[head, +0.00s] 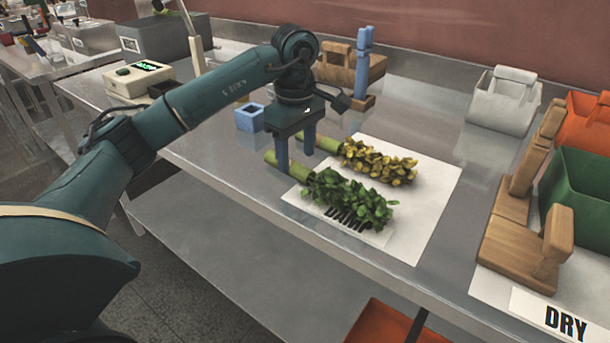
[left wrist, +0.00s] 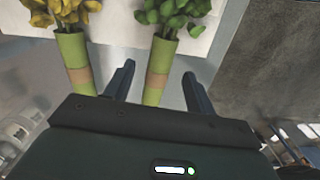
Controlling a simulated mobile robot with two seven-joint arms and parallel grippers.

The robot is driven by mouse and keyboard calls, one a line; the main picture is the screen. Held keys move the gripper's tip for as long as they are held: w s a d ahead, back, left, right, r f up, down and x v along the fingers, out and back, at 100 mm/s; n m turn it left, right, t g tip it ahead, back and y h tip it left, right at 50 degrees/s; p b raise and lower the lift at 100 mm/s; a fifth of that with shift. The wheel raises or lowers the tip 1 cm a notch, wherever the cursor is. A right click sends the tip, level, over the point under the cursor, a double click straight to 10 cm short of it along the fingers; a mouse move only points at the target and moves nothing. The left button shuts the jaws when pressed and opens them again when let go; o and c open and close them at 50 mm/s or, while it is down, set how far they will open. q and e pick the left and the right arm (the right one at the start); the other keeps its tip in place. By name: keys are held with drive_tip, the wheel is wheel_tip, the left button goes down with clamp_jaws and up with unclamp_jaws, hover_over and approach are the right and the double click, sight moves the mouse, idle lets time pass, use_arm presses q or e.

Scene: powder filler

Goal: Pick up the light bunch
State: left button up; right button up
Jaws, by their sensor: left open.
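Two leafy bunches with light green stems and a tan band lie side by side on a white sheet (head: 430,215). One has dark green leaves (head: 350,200); it also shows in the left wrist view (left wrist: 162,62). The other has yellow leaves (head: 378,163) and lies behind it, also in the left wrist view (left wrist: 75,60). Which one is the light bunch I cannot tell by weight; the yellow one is paler. My left gripper (head: 296,162) is open over the stem end of the green-leaved bunch. In the left wrist view its fingers (left wrist: 158,82) flank that stem, with the yellow bunch outside them.
A small blue box (head: 250,117) and a wooden stand with blue posts (head: 365,65) are behind the gripper. A scale (head: 139,77) is at the left. At the right are wooden blocks (head: 515,205), a white bin (head: 503,100), a green bin (head: 580,195) and a DRY label (head: 566,323).

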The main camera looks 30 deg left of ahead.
use_arm(q)
drive_tip(key=shift+f, duration=0.9)
drive_tip(key=c, duration=1.1)
